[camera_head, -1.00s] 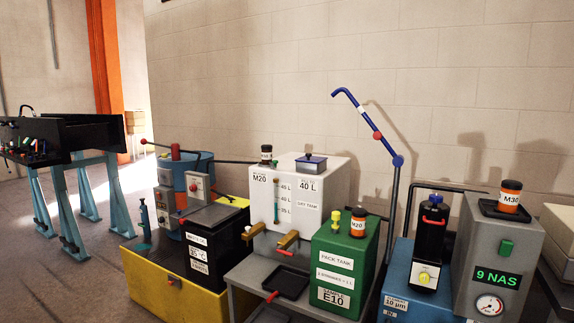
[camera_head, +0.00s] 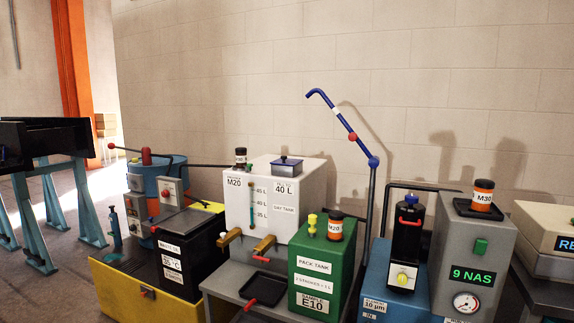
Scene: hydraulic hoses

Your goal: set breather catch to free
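No part is labelled as a breather catch, and I cannot tell which part it is. The white day tank (camera_head: 291,223) carries a small blue-lidded box (camera_head: 286,164) on top. The green pack tank (camera_head: 306,258) has a yellow knobbed fitting (camera_head: 312,224) on top, beside an orange jar (camera_head: 335,229). A black cylinder (camera_head: 406,241) with a red handle and a yellow knob (camera_head: 402,280) stands at the blue 10 µm unit (camera_head: 376,282). My gripper is not in view.
A jointed blue pole (camera_head: 345,122) rises behind the green tank. A grey unit (camera_head: 458,240) reading 9 NAS has a gauge and an orange jar on top. A black box (camera_head: 189,256) stands on a yellow base at left. Blue trestles (camera_head: 82,200) stand further left.

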